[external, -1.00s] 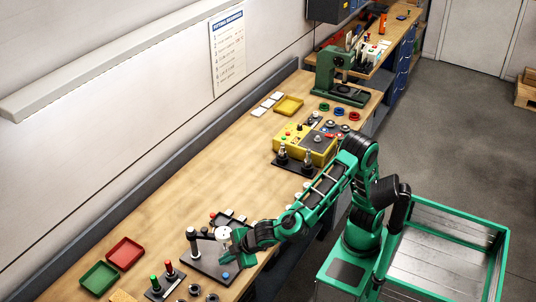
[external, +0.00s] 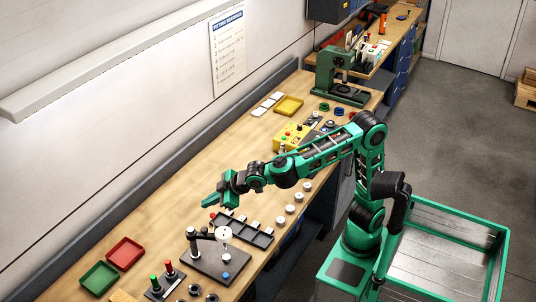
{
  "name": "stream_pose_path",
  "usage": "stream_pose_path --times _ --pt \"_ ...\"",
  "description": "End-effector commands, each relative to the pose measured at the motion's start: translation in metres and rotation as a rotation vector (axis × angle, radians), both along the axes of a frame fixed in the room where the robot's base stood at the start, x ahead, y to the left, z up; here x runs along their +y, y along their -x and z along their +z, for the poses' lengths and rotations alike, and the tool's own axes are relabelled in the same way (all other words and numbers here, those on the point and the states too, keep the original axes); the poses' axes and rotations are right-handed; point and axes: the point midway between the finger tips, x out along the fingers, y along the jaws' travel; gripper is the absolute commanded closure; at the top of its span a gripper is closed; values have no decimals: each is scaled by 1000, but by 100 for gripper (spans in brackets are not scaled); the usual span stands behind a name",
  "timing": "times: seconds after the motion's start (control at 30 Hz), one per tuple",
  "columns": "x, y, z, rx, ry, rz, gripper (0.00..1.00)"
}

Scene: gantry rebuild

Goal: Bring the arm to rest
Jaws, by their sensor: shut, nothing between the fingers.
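My green arm reaches from its base at the right out over the workbench (external: 170,175). My gripper (external: 208,201) is at the arm's end, above the bench top and beyond the dial gauge stand (external: 194,246), pointing left. It is shut and empty, and touches nothing that I can see.
Below my gripper lie a dark compartment tray (external: 262,238) and the gauge stand with its white dial (external: 223,233). Several white-topped round parts line the front edge. A red tray (external: 125,252) and a green tray (external: 99,278) lie at left. A yellow control box (external: 287,137) is partly behind my arm.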

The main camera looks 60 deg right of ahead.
Motion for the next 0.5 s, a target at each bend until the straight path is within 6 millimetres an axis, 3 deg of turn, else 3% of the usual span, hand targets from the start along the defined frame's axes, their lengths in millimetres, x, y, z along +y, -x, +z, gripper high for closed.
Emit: stream_pose_path --times 0.03,0.23,0.37,0.5 --pt "-32 -15 6 9 -17 -47 100" --pt "-157 -51 17 50 -83 -220 100" --pt "-237 -50 4 109 -101 -332 100" --pt "-312 -30 -24 199 -99 -446 100"
